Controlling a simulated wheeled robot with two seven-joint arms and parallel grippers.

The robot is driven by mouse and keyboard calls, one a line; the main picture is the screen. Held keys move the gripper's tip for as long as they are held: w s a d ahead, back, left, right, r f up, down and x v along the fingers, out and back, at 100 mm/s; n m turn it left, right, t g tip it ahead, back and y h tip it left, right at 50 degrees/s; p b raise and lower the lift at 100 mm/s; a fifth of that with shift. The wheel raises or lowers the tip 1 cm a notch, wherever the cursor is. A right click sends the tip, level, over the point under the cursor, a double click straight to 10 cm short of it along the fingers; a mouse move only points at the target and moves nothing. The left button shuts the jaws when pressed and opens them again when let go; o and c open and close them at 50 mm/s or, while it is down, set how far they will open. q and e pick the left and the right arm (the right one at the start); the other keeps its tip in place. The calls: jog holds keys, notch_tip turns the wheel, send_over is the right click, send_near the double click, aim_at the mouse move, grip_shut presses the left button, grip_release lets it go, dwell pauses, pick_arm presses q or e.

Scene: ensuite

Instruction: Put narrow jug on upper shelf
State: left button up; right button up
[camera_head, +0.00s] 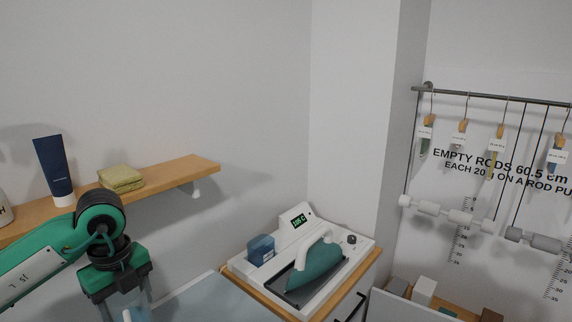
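A wooden wall shelf (185,174) runs along the left wall. No narrow jug can be clearly made out. My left gripper (124,312) points down in front of and below the shelf, at the bottom left. Its fingertips are cut off by the lower picture edge. A pale blue, partly see-through thing (141,313) with a white part shows at its fingers; I cannot tell what it is or whether it is gripped. My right gripper is not in view.
A dark blue tube (54,168) and folded yellow-green cloths (121,178) stand on the shelf; its right end is bare. A white item (4,210) is at the left edge. An iron (316,264) sits on a white station (345,257). Hangers and rods hang at right.

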pick_arm(q)
jog(key=m, duration=0.2)
jog(key=f+m, duration=0.1)
jog(key=m, duration=0.1)
jog(key=d+f+m, duration=0.1)
jog(key=m, duration=0.1)
jog(key=shift+s+f, duration=0.1)
jog(key=m, duration=0.2)
jog(key=f+m, duration=0.1)
jog(key=m, duration=0.1)
jog(key=d+f+m, duration=0.1)
jog(key=m, duration=0.1)
jog(key=shift+s, duration=0.2)
jog(key=s+d+f+m, duration=0.2)
jog(key=f+m, duration=0.3)
jog(key=m, duration=1.2)
jog(key=s+d+f+m, duration=0.2)
jog(key=d+f+m, duration=0.2)
jog(key=m, duration=1.4)
notch_tip(320, 180, down, 2)
jog(key=shift+s+d+f, duration=0.15)
jog(key=shift+s+d, duration=0.1)
jog(key=shift+d, duration=0.05)
